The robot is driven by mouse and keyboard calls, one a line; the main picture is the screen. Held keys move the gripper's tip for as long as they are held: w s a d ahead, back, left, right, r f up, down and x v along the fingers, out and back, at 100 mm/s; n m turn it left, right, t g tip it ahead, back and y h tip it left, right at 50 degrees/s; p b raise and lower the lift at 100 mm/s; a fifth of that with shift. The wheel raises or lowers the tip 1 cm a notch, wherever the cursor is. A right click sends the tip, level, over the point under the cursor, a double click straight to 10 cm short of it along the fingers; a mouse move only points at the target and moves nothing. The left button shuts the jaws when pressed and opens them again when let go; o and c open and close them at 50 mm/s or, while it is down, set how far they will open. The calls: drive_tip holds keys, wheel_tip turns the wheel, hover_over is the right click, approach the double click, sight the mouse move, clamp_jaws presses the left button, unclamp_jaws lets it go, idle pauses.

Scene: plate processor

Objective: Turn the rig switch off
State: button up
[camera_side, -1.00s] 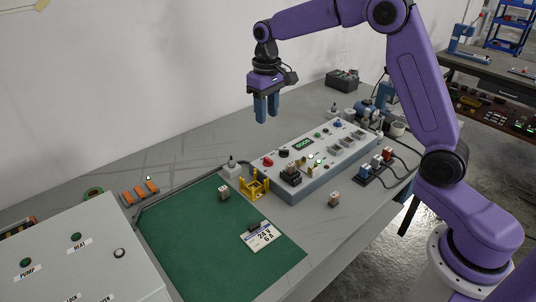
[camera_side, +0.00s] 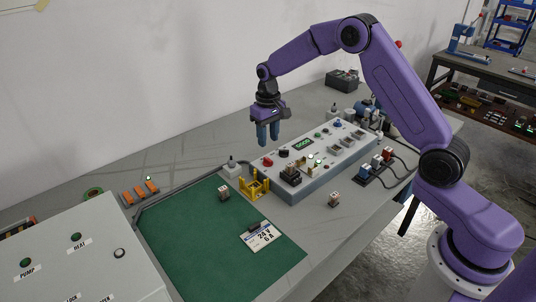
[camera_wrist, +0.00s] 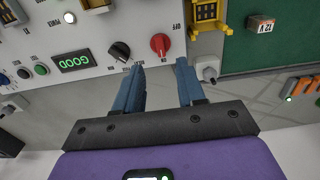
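A red rotary knob (camera_side: 267,161) sits at the left end of the grey control panel (camera_side: 318,180). In the wrist view the red knob (camera_wrist: 160,43) has an OFF label beside it. I cannot read a label that names it the rig switch. A black knob (camera_wrist: 119,51) is next to it, also seen in the side view (camera_side: 283,153). My gripper (camera_side: 268,142) points down above the red knob, apart from it. In the wrist view my gripper (camera_wrist: 160,66) is open and empty, with the red knob just beyond and between its blue fingertips.
The panel has a green display (camera_wrist: 74,61) and several buttons. A yellow bracket (camera_side: 254,185) and a small white-grey fixture (camera_side: 231,168) stand left of the panel. A green mat (camera_side: 200,245) with a small block (camera_side: 224,193) lies in front. The wall is behind.

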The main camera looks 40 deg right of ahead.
sight(268, 158)
wheel_tip(268, 158, down, 7)
drive_tip(key=shift+f, duration=0.1)
idle(0.4)
clamp_jaws()
